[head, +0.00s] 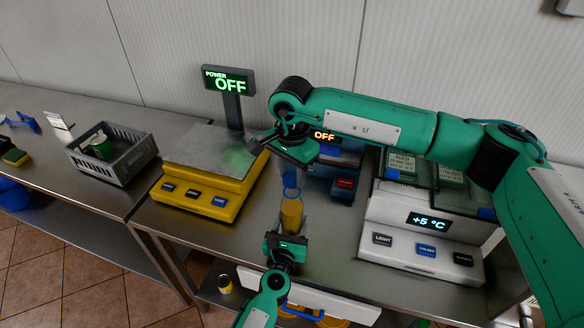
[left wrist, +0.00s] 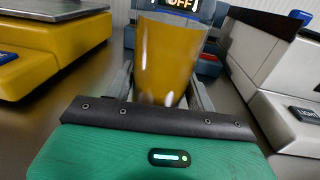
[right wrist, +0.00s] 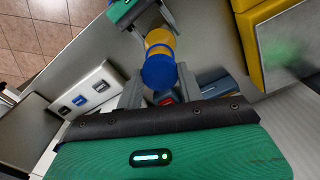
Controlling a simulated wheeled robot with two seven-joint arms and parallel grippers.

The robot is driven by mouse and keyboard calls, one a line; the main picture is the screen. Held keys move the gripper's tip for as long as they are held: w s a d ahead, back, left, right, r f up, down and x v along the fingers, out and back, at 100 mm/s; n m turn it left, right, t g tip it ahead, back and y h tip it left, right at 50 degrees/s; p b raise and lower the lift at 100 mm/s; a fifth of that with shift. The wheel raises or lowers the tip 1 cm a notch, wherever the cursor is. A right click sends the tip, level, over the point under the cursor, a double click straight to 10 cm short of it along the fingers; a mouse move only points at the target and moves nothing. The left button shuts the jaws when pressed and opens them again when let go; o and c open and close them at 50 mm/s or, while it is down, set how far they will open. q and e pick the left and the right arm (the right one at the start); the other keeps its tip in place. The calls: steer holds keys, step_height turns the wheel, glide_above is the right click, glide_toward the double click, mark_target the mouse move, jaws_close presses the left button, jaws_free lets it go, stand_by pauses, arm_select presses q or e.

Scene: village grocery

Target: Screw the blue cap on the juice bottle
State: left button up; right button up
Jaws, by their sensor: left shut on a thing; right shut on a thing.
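The juice bottle (head: 292,216), filled with orange juice, stands upright on the steel counter. My left gripper (head: 286,240) is shut around its lower part. My right gripper (head: 291,180) points down from above and is shut on the blue cap (right wrist: 158,72). In the right wrist view the cap lines up roughly over the bottle (right wrist: 158,40). In the head view the cap is partly hidden by the fingers. I cannot tell whether cap and bottle touch.
A blue device (head: 345,185) is close behind. A grey crate (head: 125,165) with a green can (head: 102,149) is farther left. Bare counter lies around the bottle.

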stand_by(0.4)
steer(key=shift+f, duration=0.85)
steer(key=shift+f, duration=0.55)
